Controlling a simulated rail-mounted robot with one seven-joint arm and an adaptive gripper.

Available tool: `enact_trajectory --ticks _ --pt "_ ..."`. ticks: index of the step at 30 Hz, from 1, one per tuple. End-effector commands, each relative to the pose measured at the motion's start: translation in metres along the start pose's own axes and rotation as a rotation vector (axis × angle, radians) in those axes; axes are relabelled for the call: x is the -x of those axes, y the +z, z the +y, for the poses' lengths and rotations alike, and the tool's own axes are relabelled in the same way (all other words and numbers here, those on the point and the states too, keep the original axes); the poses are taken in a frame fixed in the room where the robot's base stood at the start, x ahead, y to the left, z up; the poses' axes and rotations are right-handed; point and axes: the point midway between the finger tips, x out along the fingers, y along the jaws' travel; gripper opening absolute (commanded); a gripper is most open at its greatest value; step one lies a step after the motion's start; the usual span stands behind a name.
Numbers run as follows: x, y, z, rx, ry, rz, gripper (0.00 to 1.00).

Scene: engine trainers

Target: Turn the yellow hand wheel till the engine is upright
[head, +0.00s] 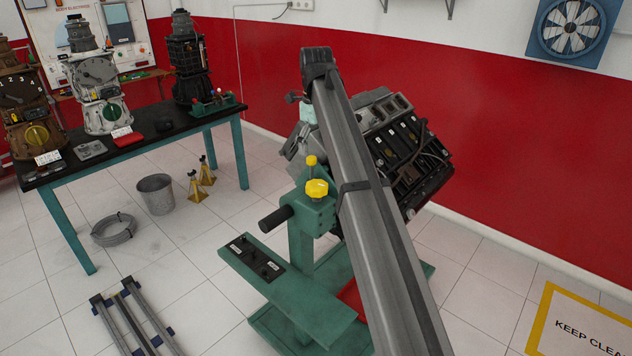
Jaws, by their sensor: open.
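The yellow hand wheel (317,189) is on the green engine stand (303,235), left of my long grey arm link. A smaller yellow knob (311,161) stands just above it. The dark engine (402,140) is mounted on the stand behind my arm and sits tilted, its top leaning to the left. My arm link crosses in front of the stand and hides part of the engine. I cannot make out my gripper or its fingertips; they seem hidden behind my arm near the stand.
A black cylindrical handle (276,218) sticks out left of the stand. A workbench (150,140) with several engine models stands at the back left.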

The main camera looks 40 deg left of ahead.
Motion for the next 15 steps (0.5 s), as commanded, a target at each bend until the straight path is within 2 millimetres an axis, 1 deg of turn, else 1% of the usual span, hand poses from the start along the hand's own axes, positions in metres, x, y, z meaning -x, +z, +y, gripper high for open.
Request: enact_trajectory --ticks 1,9,15 --pt "-0.010 -0.002 0.001 0.000 0.001 0.001 0.93" --pt "-0.064 -0.002 0.001 0.001 0.001 0.001 0.93" --pt "-0.098 -0.001 0.001 0.002 0.000 0.001 0.93"
